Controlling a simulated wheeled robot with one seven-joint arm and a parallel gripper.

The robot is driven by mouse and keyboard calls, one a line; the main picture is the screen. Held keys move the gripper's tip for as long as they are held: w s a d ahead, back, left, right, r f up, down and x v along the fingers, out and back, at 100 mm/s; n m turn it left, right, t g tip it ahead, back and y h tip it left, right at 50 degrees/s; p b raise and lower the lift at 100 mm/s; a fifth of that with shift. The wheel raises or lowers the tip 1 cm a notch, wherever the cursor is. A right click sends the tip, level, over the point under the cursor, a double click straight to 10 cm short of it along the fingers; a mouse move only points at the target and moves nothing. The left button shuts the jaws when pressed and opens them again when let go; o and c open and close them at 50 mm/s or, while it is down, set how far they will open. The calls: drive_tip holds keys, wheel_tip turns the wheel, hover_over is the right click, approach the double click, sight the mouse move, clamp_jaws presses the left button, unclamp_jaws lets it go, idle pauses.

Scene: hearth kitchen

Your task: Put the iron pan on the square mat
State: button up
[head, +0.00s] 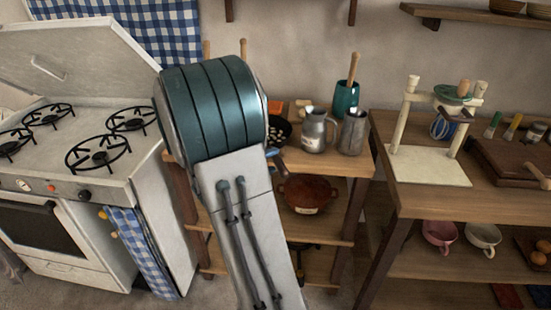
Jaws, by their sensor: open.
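A dark round vessel that looks like the iron pan (288,138) is on top of the middle wooden table, partly hidden behind my arm. Pale bits show inside it. I cannot pick out the square mat for certain. A flat cream square (432,166) lies on the right-hand table under a pale wooden stand, and I cannot tell whether it is a mat or the stand's base.
A metal jug (314,131), a metal mug (353,133) and a teal pot (345,98) stand right of the dark vessel. A brown dish (307,194) is on the shelf below. The stove (85,150) is at left. A cutting board (508,160) is at far right.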

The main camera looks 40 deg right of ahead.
drive_tip(key=v, duration=0.9)
drive_tip(key=s+a+f+m+g+y, duration=0.15)
drive_tip(key=s+a+m+y, duration=0.3)
drive_tip(key=m, duration=0.55)
drive_tip(key=s+a+m+g+y, duration=0.25)
drive_tip(key=s+m, duration=0.35)
drive_tip(key=m, duration=0.4)
drive_tip(key=s+a+r+m+t+y, duration=0.1)
drive_tip(key=a+m+t+y, duration=0.1)
drive_tip(key=a+m+y, duration=0.2)
drive_tip(key=s+a+r+m+t+y, duration=0.1)
drive_tip(key=a+m+y, duration=0.3)
drive_tip(key=a+m, duration=0.6)
drive_tip(key=m+p, duration=0.1)
drive_tip(key=m, duration=0.2)
drive_tip(key=shift+m+t, duration=0.4)
drive_tip(key=shift+r, duration=0.15)
